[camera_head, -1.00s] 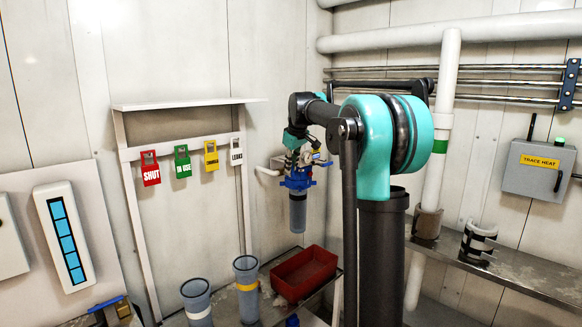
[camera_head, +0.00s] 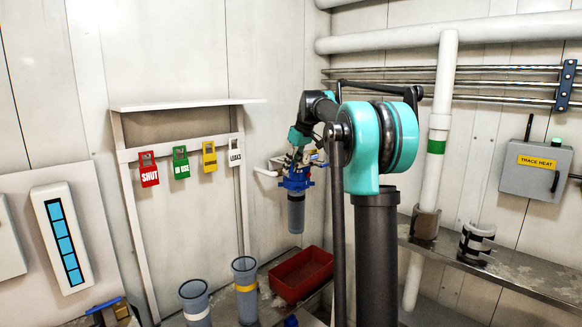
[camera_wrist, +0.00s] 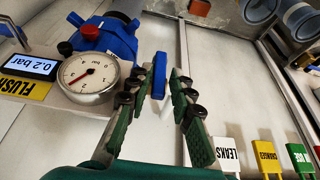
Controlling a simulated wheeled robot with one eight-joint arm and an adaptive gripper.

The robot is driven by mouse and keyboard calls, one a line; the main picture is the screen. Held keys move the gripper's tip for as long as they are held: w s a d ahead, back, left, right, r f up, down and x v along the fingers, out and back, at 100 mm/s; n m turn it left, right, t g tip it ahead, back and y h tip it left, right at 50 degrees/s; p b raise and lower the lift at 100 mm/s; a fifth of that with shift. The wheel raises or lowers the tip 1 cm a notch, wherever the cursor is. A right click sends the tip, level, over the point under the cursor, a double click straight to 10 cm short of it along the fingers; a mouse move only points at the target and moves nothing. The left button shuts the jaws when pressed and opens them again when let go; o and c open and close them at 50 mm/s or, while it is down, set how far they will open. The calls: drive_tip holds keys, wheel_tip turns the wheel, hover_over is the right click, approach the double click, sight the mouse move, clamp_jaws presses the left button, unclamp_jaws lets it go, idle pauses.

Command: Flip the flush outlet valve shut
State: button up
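In the wrist view a blue lever (camera_wrist: 159,76) stands between the two green-padded fingers of my gripper (camera_wrist: 168,78). The fingers are apart, with the lever close to the left one; I cannot tell if they touch. Beside it are a round white gauge (camera_wrist: 88,76), a 0.2 bar display (camera_wrist: 31,66) and a yellow label (camera_wrist: 24,87) starting "FLUSH". A blue housing (camera_wrist: 105,38) with a red knob lies behind the gauge. In the head view my gripper (camera_head: 299,160) is at the blue filter head (camera_head: 296,183); the lever is not clear there.
A clear bowl (camera_head: 296,212) hangs under the filter head. Below are a red tray (camera_head: 301,275) and two grey cups (camera_head: 245,290). Hanging tags, SHUT (camera_head: 149,172) among them, are on a rack at left. A white pipe (camera_head: 437,150) stands right of my arm.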

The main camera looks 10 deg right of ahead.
drive_tip(key=shift+w+d, duration=0.1)
drive_tip(key=v, duration=0.8)
drive_tip(key=shift+c, duration=0.4)
